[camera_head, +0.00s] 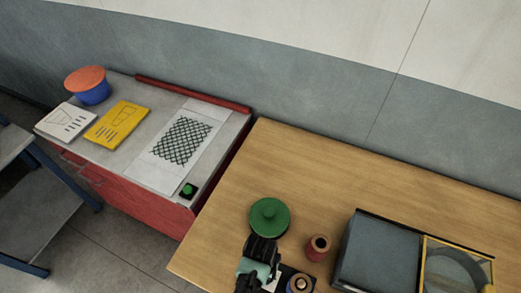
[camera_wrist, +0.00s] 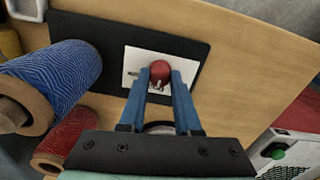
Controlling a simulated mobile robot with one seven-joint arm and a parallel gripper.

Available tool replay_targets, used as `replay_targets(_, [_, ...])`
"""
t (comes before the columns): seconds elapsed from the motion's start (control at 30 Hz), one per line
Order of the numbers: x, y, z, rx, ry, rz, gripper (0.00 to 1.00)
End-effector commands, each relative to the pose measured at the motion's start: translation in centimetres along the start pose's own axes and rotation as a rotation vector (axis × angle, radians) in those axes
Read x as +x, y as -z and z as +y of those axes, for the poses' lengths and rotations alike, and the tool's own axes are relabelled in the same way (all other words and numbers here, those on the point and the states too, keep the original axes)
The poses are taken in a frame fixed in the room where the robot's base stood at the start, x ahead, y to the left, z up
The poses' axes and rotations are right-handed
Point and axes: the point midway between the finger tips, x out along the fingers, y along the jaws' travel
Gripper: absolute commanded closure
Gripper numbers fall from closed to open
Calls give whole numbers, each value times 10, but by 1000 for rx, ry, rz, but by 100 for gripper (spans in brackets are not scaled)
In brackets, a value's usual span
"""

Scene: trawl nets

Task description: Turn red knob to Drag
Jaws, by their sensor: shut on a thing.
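The red knob (camera_wrist: 160,69) is a small round knob on a white plate (camera_wrist: 134,66) in the wrist view. The plate lies on a black board (camera_wrist: 100,30) on the wooden table. My gripper (camera_wrist: 161,84) has its two blue fingers on either side of the knob and is shut on it. Dark marks show on the plate near the knob, but I cannot read them or tell which one the knob points to. In the head view my gripper (camera_head: 258,262) is at the bottom centre and the knob is hidden behind it.
A blue twine spool (camera_wrist: 60,80) and a red spool (camera_wrist: 70,135) stand close left in the wrist view. In the head view, a green round thing (camera_head: 269,216) and the red spool (camera_head: 318,248) are near my gripper. A grey box (camera_head: 380,250) is at right.

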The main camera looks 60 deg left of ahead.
Motion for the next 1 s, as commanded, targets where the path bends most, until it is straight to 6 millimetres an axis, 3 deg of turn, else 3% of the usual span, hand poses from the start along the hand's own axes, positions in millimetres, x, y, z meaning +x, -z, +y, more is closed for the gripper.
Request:
replay_targets(0.33, [0, 1, 0, 2, 0, 1, 100])
replay_targets(0.37, [0, 1, 0, 2, 0, 1, 65])
replay_targets(0.5, [0, 1, 0, 1, 0, 1, 40])
replay_targets(0.83, [-1, 0, 0, 1, 0, 1, 38])
replay_targets(1.0, [-14, 1, 0, 1, 0, 3, 38])
